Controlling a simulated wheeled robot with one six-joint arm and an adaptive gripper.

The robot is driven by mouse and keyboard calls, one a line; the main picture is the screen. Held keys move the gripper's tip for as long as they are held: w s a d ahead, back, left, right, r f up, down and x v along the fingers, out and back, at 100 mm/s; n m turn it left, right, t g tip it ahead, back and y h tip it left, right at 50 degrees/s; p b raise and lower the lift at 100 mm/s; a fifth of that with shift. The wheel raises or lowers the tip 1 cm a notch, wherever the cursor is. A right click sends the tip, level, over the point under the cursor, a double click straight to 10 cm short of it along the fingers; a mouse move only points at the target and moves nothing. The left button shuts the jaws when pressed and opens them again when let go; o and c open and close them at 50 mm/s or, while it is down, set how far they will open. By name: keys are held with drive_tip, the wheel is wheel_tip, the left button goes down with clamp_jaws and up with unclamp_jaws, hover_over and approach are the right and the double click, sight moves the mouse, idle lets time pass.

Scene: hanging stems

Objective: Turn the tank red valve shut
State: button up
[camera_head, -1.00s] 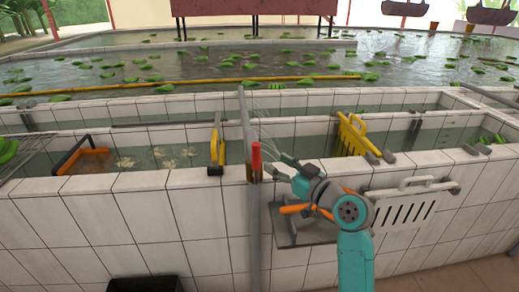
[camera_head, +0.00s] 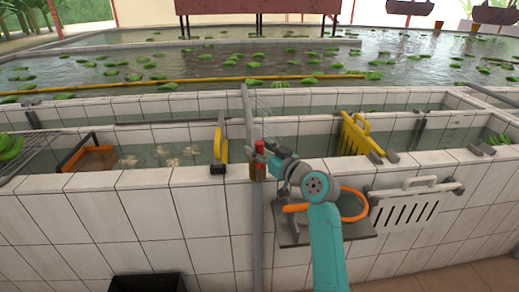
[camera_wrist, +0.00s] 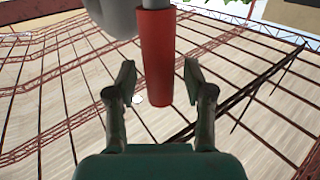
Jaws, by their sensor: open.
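The red valve handle (camera_head: 259,146) sits on the grey pipe (camera_head: 257,215) at the tank's front wall. In the head view, my gripper (camera_head: 268,153) is right beside the handle, and part of the valve is hidden behind it. In the wrist view, the red handle (camera_wrist: 156,50) hangs down from the top edge, between the two spread fingers of my gripper (camera_wrist: 158,75). Gaps show on both sides, so the fingers look apart from it. A grey rounded part of the valve (camera_wrist: 113,15) shows at upper left.
The tiled tank wall (camera_head: 130,200) runs across the front. A yellow-handled tool (camera_head: 221,148) stands left of the pipe, and a yellow rack (camera_head: 357,135) is to the right. A white slotted rack (camera_head: 407,207) and a grey shelf (camera_head: 345,229) are on the wall near my arm.

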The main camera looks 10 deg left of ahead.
clamp_jaws()
drive_tip(key=shift+a, duration=0.1)
drive_tip(key=s+a+f+n+h, duration=0.3)
drive_tip(key=a+f+n+h, duration=0.7)
drive_tip(key=f+n, duration=0.1)
drive_tip(key=shift+a+f+g+h, duration=0.3)
drive_tip(key=shift+a+g+h, duration=0.1)
idle(0.8)
drive_tip(key=shift+s+f, duration=0.1)
